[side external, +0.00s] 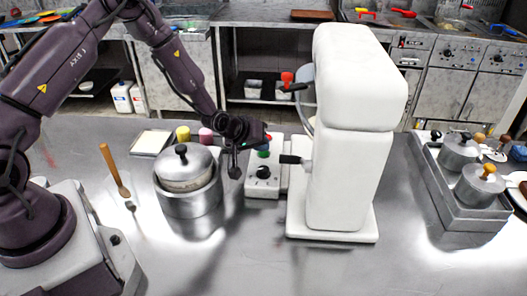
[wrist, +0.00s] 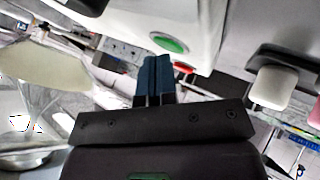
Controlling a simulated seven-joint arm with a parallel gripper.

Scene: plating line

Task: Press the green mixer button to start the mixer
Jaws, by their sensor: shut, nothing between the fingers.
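The green mixer button (side external: 263,153) sits on a white control box (side external: 262,188) attached to the left side of the white mixer (side external: 345,190). A black knob (side external: 263,172) is on the same box. My gripper (side external: 234,172) points down just left of the box, between it and a steel pot. In the wrist view the green button (wrist: 170,43) shows just beyond the dark blue fingertips of my gripper (wrist: 154,62). The fingers are together and empty. I see no clear contact with the button.
A steel pot with a lidded pot in it (side external: 190,201) stands close left of my gripper. A wooden spoon (side external: 115,170) lies further left. A tray with lidded pots (side external: 455,212) is at the right. The front counter is mostly clear.

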